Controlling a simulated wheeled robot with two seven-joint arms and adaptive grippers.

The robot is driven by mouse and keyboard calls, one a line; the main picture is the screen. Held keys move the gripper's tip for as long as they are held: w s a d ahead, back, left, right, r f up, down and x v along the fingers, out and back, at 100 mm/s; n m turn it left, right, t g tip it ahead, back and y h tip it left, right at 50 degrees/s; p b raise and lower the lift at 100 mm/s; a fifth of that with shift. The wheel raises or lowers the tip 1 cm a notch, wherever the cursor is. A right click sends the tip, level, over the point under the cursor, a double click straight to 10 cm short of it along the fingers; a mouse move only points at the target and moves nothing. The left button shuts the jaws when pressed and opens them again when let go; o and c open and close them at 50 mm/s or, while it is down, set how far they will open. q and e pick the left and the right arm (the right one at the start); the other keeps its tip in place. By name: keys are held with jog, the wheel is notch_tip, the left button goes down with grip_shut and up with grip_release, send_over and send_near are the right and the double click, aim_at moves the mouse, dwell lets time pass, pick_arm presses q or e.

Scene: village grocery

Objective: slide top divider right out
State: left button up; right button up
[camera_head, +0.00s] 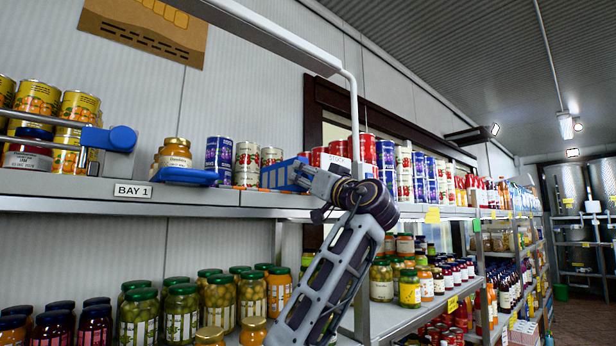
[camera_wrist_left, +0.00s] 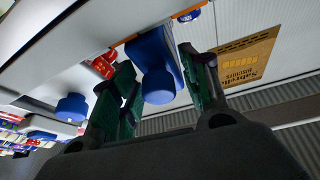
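The blue divider (camera_head: 282,173) stands on the upper shelf, right of the red and white cans. My left gripper (camera_head: 312,178) is at its right end in the head view and hides part of it. In the left wrist view a rounded blue divider handle (camera_wrist_left: 157,80) lies between the two dark green fingers of my left gripper (camera_wrist_left: 160,98). The fingers are spread to either side of the handle, and a narrow gap seems to show at the right finger. My right gripper is in neither view.
Cans (camera_head: 219,158) stand close to the divider. Jars (camera_head: 181,313) fill the shelf below. A brown carton (camera_head: 145,27) is high at left.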

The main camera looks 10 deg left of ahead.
pick_arm(q)
jog(key=shift+w+d+f, duration=0.1)
jog(key=shift+w+d, duration=0.05)
jog(key=shift+w, duration=0.05)
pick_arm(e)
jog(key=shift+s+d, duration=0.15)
pick_arm(q)
jog(key=shift+s+d+f, duration=0.2)
jog(key=shift+s+d, duration=0.15)
jog(key=shift+s, duration=0.1)
jog(key=v, duration=1)
jog(key=shift+s+d+f, duration=0.2)
jog(key=shift+d, duration=0.1)
